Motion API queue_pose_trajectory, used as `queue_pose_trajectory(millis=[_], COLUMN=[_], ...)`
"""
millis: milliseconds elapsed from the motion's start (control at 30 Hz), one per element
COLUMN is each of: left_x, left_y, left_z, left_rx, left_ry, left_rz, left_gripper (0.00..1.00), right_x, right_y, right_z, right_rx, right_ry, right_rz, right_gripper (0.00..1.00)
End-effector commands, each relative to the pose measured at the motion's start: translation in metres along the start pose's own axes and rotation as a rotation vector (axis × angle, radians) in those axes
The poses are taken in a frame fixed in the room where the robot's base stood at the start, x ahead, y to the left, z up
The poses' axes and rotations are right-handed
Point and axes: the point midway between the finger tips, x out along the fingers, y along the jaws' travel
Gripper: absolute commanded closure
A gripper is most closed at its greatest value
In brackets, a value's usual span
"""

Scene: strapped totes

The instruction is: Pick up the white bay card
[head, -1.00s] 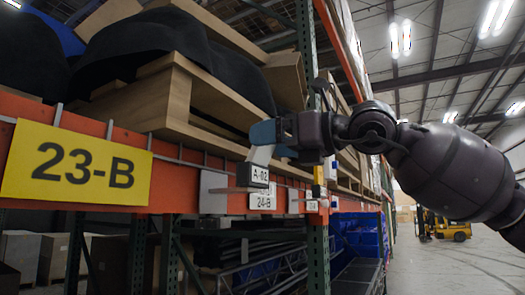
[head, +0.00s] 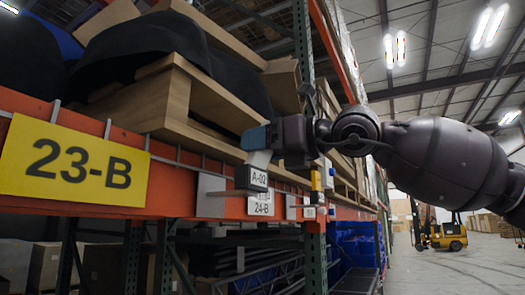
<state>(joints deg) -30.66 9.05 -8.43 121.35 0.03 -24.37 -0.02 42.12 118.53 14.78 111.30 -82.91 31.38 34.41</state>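A small white card marked A-02 (head: 258,179), with a dark block at its left side, is in front of the orange beam in the head view. My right gripper (head: 257,158) is just above it, reaching in from the right. A pale finger-like part points down to the card's top. I cannot tell whether the fingers touch or hold the card. Another white card marked 24-B (head: 261,205) is just below and behind it, its upper part hidden. My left gripper is not in view.
A yellow 23-B sign (head: 74,165) is on the orange beam (head: 180,180) at left. Wooden crates (head: 165,100) with black covers stand above the beam. A green upright (head: 315,255) and blue bins (head: 357,245) are right of the cards. A yellow forklift (head: 445,236) is far off on open floor.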

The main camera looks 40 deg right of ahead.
Motion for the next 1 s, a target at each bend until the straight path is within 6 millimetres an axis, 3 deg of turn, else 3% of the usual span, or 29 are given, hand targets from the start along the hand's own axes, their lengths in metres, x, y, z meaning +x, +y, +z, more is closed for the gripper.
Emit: queue_pose_trajectory(millis=[33, 167, 567, 767, 1000], left_x=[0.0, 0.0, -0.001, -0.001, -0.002], left_y=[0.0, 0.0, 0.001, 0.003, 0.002], left_z=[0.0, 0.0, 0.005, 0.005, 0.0], left_rx=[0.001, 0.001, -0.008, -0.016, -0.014], left_ry=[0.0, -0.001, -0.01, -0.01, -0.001], left_rz=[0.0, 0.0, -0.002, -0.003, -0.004], left_gripper=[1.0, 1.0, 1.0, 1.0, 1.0], right_x=[0.0, 0.0, 0.0, 0.0, 0.0], right_y=[0.0, 0.0, -0.001, -0.001, -0.001], right_z=[0.0, 0.0, 0.01, 0.039, 0.098], right_rx=[0.0, 0.0, 0.001, 0.0, 0.0], right_ry=[0.0, 0.0, 0.001, 0.001, -0.001], right_rz=[0.0, 0.0, -0.003, -0.006, -0.005], right_gripper=[0.49, 0.68, 0.68, 0.68, 0.68])
